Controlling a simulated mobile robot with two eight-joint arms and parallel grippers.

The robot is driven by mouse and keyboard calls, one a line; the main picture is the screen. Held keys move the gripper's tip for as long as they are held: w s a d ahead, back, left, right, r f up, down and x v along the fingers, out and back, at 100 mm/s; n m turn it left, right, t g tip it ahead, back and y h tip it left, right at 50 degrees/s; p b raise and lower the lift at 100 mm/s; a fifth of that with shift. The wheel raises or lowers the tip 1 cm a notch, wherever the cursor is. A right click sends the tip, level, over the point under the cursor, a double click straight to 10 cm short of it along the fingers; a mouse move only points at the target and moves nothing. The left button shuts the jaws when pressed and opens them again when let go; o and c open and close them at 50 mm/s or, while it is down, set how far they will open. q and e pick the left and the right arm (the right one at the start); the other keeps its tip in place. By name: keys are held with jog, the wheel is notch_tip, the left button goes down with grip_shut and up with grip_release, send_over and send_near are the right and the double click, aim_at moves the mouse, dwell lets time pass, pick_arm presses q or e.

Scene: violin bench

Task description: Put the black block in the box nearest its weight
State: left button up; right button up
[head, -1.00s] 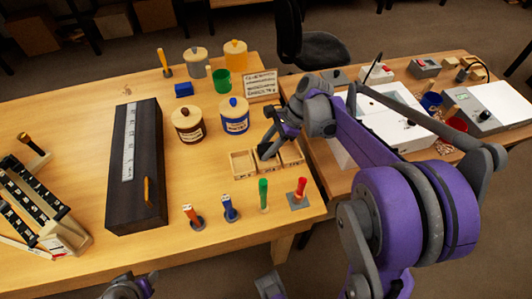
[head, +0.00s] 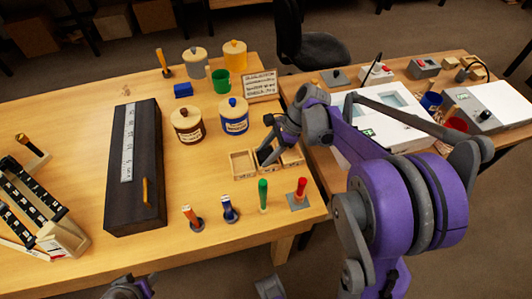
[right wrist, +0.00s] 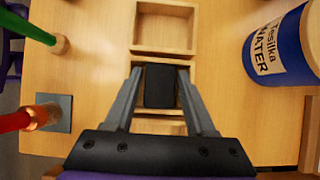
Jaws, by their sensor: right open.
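The black block (right wrist: 160,88) sits in the middle compartment of a row of small open wooden boxes (right wrist: 188,66) in the right wrist view. My right gripper (right wrist: 160,75) is open, with one finger on each side of the block. Whether the fingers touch it is unclear. In the head view the right gripper (head: 264,158) reaches down into the middle box and mostly hides the block. The box left of it (head: 236,164) looks empty; the right one (head: 298,157) is partly hidden. Part of my left arm's end (head: 130,289) shows at the bottom edge, its jaws unclear.
A blue-labelled jar (head: 235,122) and a brown jar (head: 187,127) stand behind the boxes. Green (head: 263,195) and red-handled (head: 300,193) tools stand upright in front. A long dark case (head: 135,190) lies left. Bare tabletop lies between the case and boxes.

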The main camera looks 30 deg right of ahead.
jog(key=p+v, duration=0.1)
jog(key=v, duration=1.1)
